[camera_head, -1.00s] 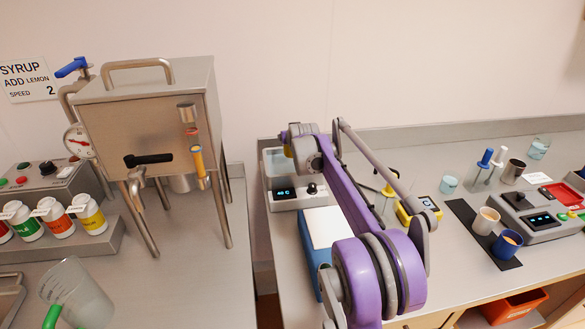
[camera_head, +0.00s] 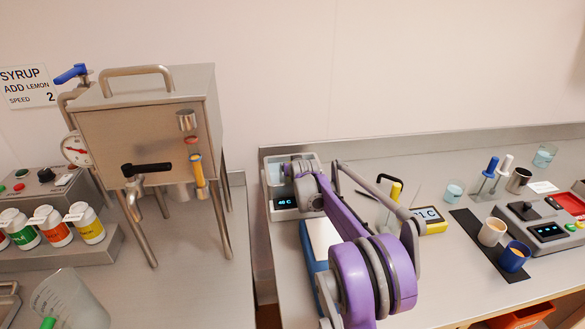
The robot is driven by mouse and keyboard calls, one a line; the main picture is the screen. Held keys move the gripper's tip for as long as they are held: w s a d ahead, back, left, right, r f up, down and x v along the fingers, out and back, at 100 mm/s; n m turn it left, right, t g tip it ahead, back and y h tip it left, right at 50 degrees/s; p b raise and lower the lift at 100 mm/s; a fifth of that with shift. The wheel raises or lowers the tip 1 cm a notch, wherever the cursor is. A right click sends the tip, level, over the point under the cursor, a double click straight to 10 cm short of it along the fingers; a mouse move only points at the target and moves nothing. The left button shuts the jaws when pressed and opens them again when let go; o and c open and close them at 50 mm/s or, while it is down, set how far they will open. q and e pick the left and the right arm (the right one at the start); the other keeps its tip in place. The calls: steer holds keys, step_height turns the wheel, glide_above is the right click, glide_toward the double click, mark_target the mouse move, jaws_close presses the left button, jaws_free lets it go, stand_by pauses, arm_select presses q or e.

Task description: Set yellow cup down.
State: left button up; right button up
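I cannot make out a yellow cup in this view. My purple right arm reaches from the bottom middle to the water bath (camera_head: 284,208) at the back left of the right counter. My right gripper (camera_head: 303,172) is over or in the bath's opening. Its fingers are small and partly hidden by the wrist, so I cannot tell whether it is open or holds something. The bath's inside is mostly hidden. My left gripper is not in view.
A black mat (camera_head: 472,226) holds a pale cup (camera_head: 491,233) and a blue cup (camera_head: 513,256). A yellow thermometer (camera_head: 431,220) and a white-topped blue block (camera_head: 318,240) flank my arm. A steel hopper (camera_head: 145,128) and clear jug (camera_head: 72,302) are left.

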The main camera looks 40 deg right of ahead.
steer(key=shift+f, duration=0.35)
steer(key=shift+f, duration=0.15)
steer(key=o, duration=1.4)
steer(key=shift+o, duration=0.2)
steer(key=shift+s+a+r, duration=0.1)
steer(key=shift+s+r, duration=0.1)
steer(key=shift+r, duration=0.15)
steer(key=v, duration=1.1)
steer(key=shift+s+a, duration=0.1)
steer(key=shift+s, duration=0.15)
